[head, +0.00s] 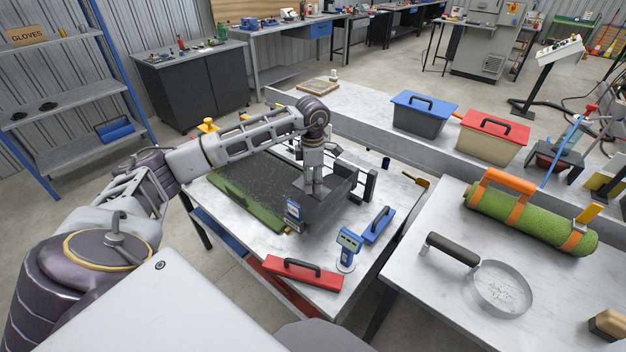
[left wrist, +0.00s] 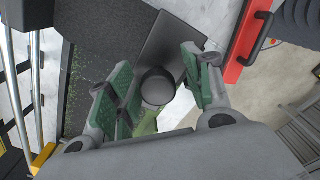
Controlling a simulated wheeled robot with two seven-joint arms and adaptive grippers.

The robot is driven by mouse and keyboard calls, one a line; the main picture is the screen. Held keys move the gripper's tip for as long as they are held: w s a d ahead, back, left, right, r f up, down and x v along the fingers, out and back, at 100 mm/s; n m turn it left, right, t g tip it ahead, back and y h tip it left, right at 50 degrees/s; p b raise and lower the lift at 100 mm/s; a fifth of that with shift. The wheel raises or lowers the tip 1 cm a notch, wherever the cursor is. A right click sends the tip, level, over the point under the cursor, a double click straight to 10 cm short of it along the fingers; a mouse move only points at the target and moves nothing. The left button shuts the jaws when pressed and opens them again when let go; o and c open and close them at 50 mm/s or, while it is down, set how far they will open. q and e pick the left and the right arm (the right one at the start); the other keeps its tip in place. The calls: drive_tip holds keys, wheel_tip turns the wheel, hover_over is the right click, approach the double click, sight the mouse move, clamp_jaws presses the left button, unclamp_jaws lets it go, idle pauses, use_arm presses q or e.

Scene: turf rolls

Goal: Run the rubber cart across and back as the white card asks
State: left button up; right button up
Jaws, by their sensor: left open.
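My left gripper (head: 314,190) hangs fingers down over the dark grey rubber cart (head: 338,196) at the right end of the turf panel (head: 245,205). In the left wrist view the gripper (left wrist: 160,92) is open, with a round black knob (left wrist: 157,86) between its green-padded fingers. The knob stands on a dark plate (left wrist: 172,42); I cannot tell whether the fingers touch it. The turf is green along its edge and covered with black crumb. I cannot make out the white card for sure. My right gripper does not show.
A blue-white display (head: 348,243), a red handled float (head: 302,273) and a blue one (head: 379,224) stand near the cart. A green turf roll (head: 530,222) and a round sieve (head: 503,289) lie on the right table. Blue (head: 424,112) and red (head: 494,137) lidded boxes stand behind.

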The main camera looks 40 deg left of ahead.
use_arm(q)
wheel_tip(320, 180, up, 12)
idle(0.9)
idle(0.6)
